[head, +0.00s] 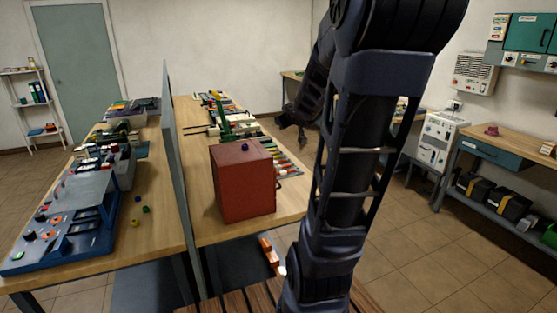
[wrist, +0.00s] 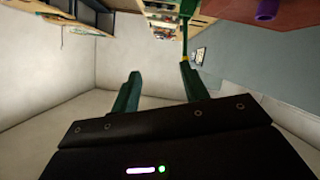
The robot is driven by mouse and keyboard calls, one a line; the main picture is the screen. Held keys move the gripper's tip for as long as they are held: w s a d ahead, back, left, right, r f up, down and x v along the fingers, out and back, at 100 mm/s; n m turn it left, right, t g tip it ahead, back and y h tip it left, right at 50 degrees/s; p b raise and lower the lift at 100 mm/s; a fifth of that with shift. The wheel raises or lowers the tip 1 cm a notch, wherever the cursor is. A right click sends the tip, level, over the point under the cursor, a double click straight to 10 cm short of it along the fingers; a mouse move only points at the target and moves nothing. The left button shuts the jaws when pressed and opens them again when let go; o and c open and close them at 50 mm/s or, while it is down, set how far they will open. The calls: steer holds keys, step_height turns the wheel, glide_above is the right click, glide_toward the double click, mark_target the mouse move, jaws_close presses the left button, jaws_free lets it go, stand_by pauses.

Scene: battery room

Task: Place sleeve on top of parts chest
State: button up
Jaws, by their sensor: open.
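A red box, which looks like the parts chest (head: 242,185), stands on the workbench in the middle of the head view. A small purple sleeve (head: 245,147) rests on its top. In the wrist view, the purple sleeve (wrist: 267,10) and part of the red chest top (wrist: 292,14) show at the upper right edge. My gripper (wrist: 160,72) is open, with its two green fingers apart and nothing between them. In the head view my gripper is small and dark, behind and to the right of the chest, apart from it.
A grey upright panel (head: 178,170) divides the workbench (head: 205,205) from the left bench (head: 155,205). Green equipment (head: 226,122) and several coloured parts lie behind the chest. A shelved bench (head: 520,150) stands at the right. Tiled floor is clear between.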

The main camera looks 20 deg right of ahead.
steer(key=s+a+f+m+g, duration=0.1)
steer(key=s+a+g, duration=0.2)
steer(key=s, duration=0.5)
steer(key=s+a+f+m+g, duration=0.1)
steer(key=s+a+g, duration=0.2)
steer(key=s+a, duration=0.2)
steer(key=s+a+f+m+g+y, duration=0.1)
steer(key=s+a, duration=0.4)
steer(key=s, duration=0.6)
steer(key=shift+s+g, duration=0.35)
steer(key=shift+g, duration=0.55)
